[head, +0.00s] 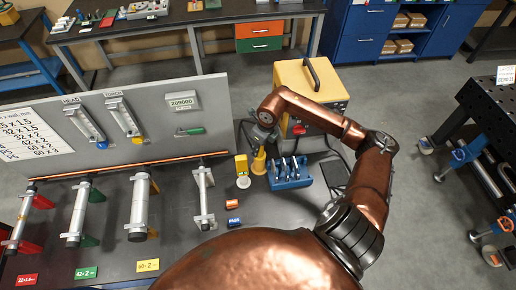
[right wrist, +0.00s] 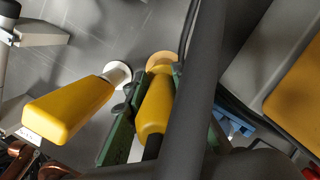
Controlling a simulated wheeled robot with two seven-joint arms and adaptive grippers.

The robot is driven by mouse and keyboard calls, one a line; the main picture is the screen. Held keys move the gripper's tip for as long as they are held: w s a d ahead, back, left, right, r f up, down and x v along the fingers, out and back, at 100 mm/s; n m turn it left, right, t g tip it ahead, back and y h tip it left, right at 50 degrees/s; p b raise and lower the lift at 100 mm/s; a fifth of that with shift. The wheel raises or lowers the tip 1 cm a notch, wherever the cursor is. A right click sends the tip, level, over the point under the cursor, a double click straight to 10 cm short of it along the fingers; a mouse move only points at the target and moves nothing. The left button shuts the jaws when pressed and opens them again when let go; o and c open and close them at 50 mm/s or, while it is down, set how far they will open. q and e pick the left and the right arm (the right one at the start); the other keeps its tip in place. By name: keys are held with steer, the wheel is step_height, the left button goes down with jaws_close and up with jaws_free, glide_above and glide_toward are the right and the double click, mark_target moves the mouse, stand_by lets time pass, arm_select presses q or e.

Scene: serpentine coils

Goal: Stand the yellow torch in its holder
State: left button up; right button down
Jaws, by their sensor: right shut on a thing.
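My right gripper (head: 262,143) is shut on the yellow torch (head: 259,161), which is upright or nearly so over the bench. In the right wrist view the green-padded fingers (right wrist: 152,112) close on both sides of the torch's yellow body (right wrist: 155,100). A tan round piece (right wrist: 160,61) shows at the torch's far end; I cannot tell whether it is the holder or part of the torch, nor whether the torch rests on it. My left gripper is not in view.
Close left stands another yellow item (head: 241,164) by a white disc (head: 243,182). A blue rack (head: 290,172) with several tools is close right. The yellow machine (head: 312,82) stands behind with dark cables. Orange and blue pieces (head: 233,204) lie in front. The grey panel (head: 150,110) rises left.

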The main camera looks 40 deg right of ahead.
steer(key=c, duration=1.6)
jaws_free()
steer(key=r, duration=0.4)
steer(key=s+r, duration=0.1)
steer(key=r, duration=0.3)
steer(key=s+r, duration=0.1)
steer(key=r, duration=0.2)
steer(key=shift+d+r, duration=0.4)
steer(key=shift+r, duration=0.1)
